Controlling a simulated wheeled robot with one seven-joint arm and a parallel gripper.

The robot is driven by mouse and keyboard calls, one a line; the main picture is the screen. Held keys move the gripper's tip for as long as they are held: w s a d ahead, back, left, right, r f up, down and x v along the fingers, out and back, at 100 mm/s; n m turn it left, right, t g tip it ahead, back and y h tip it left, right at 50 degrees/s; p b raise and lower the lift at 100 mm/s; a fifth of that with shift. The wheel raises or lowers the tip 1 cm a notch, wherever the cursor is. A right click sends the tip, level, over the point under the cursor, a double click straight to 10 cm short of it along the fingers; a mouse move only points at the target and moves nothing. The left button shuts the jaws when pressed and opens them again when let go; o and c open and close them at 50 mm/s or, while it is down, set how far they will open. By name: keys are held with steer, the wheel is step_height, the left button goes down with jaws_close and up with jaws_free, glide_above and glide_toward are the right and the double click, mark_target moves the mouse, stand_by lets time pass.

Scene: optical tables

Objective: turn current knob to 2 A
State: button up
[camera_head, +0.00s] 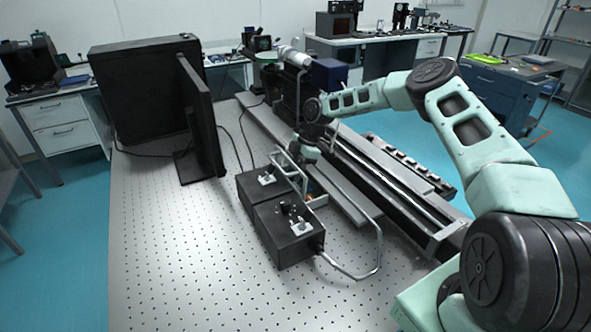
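Two joined black control boxes stand on the optical table. The nearer box (283,247) has small black knobs (286,208) and a silver plate (300,228) on its top face. The farther box (252,194) also carries a small silver fitting (266,180). Which knob sets the current, and any scale marks, are too small to read. My arm reaches in from the right, and my gripper (308,160) is just beyond and right of the boxes, near a bent metal bar. Its fingers are too small and partly hidden to tell open from shut.
A bent metal bar (378,250) loops right of the boxes. A long rail stage (385,185) lies behind it. A black monitor (201,120) and a large black case (135,95) stand at the left. The perforated table (180,260) is clear at front left.

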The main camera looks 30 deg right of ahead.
jaws_close()
steer(key=shift+s+f+m+t+b, duration=0.1)
steer(key=shift+m+t+b, duration=0.3)
steer(key=shift+m+b, duration=0.65)
steer(key=shift+s+m+t+h, duration=0.1)
steer(key=shift+m+t+h, duration=0.25)
steer(key=shift+m, duration=0.9)
jaws_free()
